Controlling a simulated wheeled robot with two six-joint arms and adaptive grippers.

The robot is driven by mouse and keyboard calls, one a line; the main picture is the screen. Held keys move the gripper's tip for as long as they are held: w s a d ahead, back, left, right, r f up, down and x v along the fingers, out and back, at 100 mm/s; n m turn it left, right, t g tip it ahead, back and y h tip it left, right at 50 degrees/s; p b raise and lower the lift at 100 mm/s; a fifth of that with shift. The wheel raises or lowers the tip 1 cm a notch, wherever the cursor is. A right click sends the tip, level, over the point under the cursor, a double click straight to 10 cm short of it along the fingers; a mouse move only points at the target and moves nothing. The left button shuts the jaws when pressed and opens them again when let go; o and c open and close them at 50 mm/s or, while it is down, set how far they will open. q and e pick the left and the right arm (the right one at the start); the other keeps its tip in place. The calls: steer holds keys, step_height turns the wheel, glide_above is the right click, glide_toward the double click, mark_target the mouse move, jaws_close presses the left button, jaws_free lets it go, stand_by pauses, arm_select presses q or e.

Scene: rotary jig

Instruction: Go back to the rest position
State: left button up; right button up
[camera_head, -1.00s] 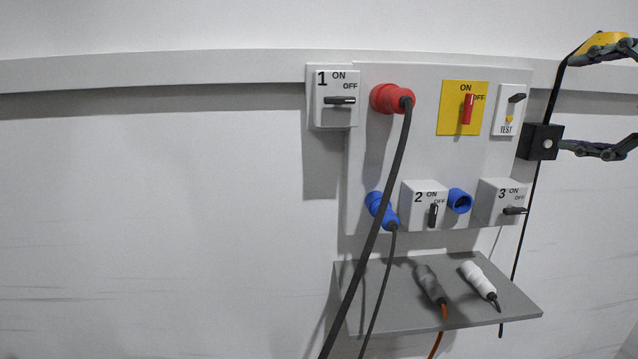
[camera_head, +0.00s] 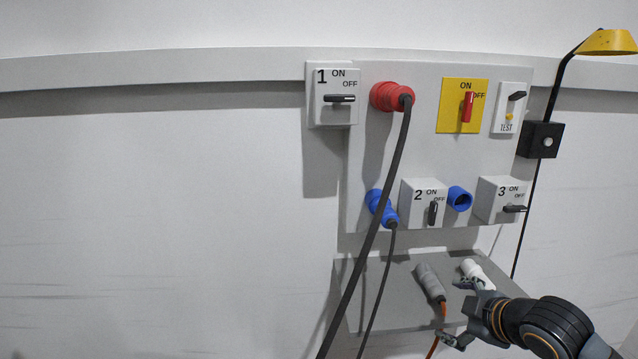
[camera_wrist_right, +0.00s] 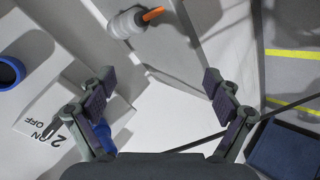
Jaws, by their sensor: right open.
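My right gripper (camera_head: 458,312) is open and empty, low at the right in the head view, in front of the grey shelf (camera_head: 365,312). Its arm comes in from the lower right. In the wrist view its two fingers (camera_wrist_right: 158,80) stand wide apart with nothing between them. The grey connector (camera_head: 431,282) with an orange cable lies on the shelf just left of the gripper; it also shows in the wrist view (camera_wrist_right: 126,23). The white connector (camera_head: 472,267) lies partly hidden behind the upper finger. My left gripper is not in view.
The wall panel (camera_head: 435,150) carries switch boxes, a red plug (camera_head: 391,97) and a blue plug (camera_head: 381,208). Dark cables hang down from both plugs. A yellow lamp (camera_head: 608,42) and a black box (camera_head: 540,140) stand at the right. The wall at left is clear.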

steer(key=s+a+f+m+g+h, duration=0.3)
steer(key=s+f+m+g, duration=0.65)
steer(key=s+f, duration=1.35)
step_height(320, 180, down, 22)
steer(key=d+f+m+t+p, duration=0.1)
steer(key=d+m+t, duration=0.1)
steer(key=m, duration=0.1)
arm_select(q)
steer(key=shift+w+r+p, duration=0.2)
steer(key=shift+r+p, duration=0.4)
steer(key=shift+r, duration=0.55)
arm_select(e)
steer(key=s+d+f+g, duration=0.1)
steer(key=s+f, duration=1.6)
steer(key=s, duration=0.3)
steer(key=shift+d, duration=0.3)
